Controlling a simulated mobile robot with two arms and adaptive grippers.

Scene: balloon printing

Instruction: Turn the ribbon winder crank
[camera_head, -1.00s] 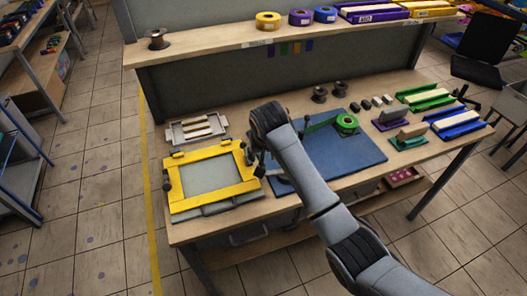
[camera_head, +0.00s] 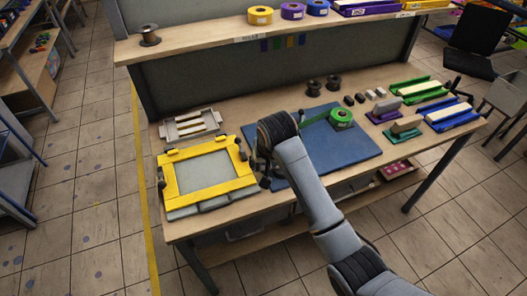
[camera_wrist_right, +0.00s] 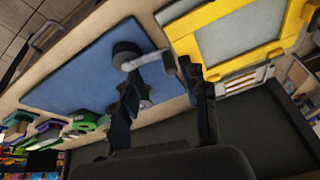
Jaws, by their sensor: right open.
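The ribbon winder stands on the blue mat (camera_head: 345,150). Its green ribbon roll (camera_head: 341,118) shows right of my right arm, while its crank side is hidden behind the arm in the head view. In the right wrist view, a light grey crank arm (camera_wrist_right: 145,59) runs from a round black part (camera_wrist_right: 126,50) to a darker grey handle (camera_wrist_right: 168,63). My right gripper (camera_head: 264,176) is open, and in the wrist view its two fingers (camera_wrist_right: 161,72) stand on either side of the handle. I cannot tell whether they touch it. My left gripper is not in view.
A yellow printing frame (camera_head: 170,184) lies left of the gripper, close to it. Behind it is a tray of pale strips (camera_head: 181,134). Dark spools (camera_head: 314,88), small blocks and coloured trays (camera_head: 448,118) stand at the back and right. A shelf (camera_head: 210,44) runs above.

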